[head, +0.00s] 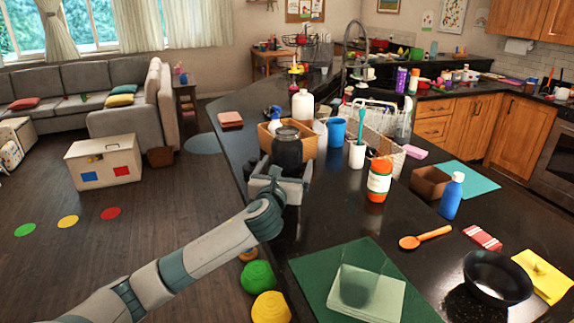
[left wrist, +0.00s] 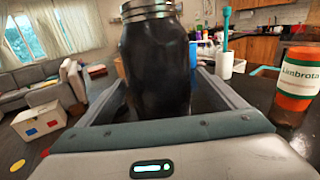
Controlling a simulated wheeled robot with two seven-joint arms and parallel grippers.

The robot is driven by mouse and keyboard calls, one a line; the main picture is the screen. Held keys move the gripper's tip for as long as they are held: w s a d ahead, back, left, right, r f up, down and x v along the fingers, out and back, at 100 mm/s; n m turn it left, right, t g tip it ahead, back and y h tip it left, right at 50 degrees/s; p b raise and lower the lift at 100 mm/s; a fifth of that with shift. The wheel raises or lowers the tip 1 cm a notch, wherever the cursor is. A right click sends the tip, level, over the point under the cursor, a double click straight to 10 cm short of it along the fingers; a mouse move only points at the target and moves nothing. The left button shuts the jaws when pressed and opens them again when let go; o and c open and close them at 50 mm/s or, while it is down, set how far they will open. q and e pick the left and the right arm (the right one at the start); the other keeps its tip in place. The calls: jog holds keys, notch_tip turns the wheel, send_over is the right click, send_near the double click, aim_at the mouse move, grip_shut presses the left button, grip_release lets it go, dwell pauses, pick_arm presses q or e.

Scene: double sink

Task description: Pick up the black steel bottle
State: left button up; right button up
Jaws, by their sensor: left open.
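The black steel bottle (head: 287,152) stands upright on the dark counter, dark with a metallic neck ring. My left gripper (head: 279,178) reaches in from the left at the counter's edge, low on the bottle. The jaws are open, one finger on each side. The bottle's base is hidden by the gripper. I cannot tell whether either finger touches it. My right gripper is not in view.
A cardboard box (head: 309,143) with bottles stands just behind the bottle. A green mat (head: 312,270) lies nearer. The counter between mat and jar is fairly clear.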

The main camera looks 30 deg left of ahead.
aim_at(287, 150)
pick_arm(q)
jog(key=shift+w, duration=0.35)
jog(key=shift+a, duration=0.1)
jog(key=shift+c, duration=0.3)
jog(key=c, duration=1.5)
jog(key=shift+r, duration=0.1)
jog(key=c, duration=0.3)
jog(key=shift+r, duration=0.2)
jog(key=shift+r, duration=0.45)
notch_tip(287, 150, up, 3)
jog(key=shift+f+b, duration=0.1)
jog(key=shift+b, duration=0.6)
jog(key=s+d+r+b, duration=0.1)
jog(key=d+r, duration=0.1)
jog(key=d, duration=0.1)
jog(key=d+r, duration=0.2)
jog(key=d, duration=0.2)
jog(key=s+d+r+b, duration=0.1)
jog(key=d+r, duration=0.2)
jog(key=d, duration=0.1)
jog(key=shift+s+d+b, duration=0.2)
jog(key=shift+s+b, duration=0.1)
jog(key=shift+s, duration=0.05)
